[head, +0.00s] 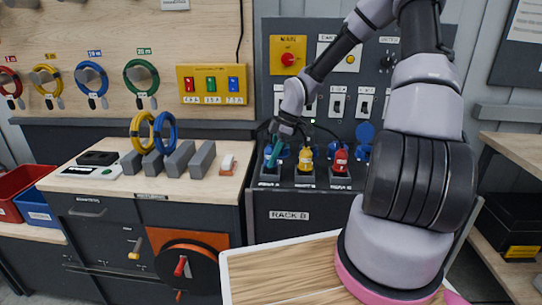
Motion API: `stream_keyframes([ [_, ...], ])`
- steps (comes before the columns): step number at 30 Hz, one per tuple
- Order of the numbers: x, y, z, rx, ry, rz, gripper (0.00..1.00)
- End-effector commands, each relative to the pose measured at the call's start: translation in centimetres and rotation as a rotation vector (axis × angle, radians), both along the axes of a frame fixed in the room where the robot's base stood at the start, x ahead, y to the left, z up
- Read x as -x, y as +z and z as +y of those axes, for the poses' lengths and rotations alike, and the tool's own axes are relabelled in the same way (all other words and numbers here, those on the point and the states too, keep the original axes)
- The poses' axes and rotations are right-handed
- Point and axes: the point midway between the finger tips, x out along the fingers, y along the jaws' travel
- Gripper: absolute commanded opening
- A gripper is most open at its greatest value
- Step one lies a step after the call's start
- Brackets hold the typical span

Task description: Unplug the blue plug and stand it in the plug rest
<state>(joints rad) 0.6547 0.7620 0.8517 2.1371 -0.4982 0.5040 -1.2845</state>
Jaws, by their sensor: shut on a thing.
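My gripper (276,150) reaches down at the left end of the rack's ledge, its teal fingers shut on the blue plug (268,153). The fingers hide part of the plug. The plug is at the top of the leftmost dark grey block (269,173); I cannot tell whether it is seated in it or just above. A yellow plug (305,158) and a red plug (340,160) stand upright over similar grey blocks to the right. A blue socket with a raised blue lid (365,132) shows further right, partly behind my arm.
The rack panel (290,28) with switches and buttons rises behind the plugs. A wooden-topped bench (100,183) on the left carries grey blocks and cable coils. A pale wooden surface (280,275) lies in front, below the rack. Shelves stand at right.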

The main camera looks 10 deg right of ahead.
Motion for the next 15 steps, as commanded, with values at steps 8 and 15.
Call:
stream_keyframes([
  [8,0.0,-0.15,0.01,0.0,0.0,0.0,0.85],
  [15,-0.01,-0.1,-0.03,0.0,0.0,0.0,0.85],
])
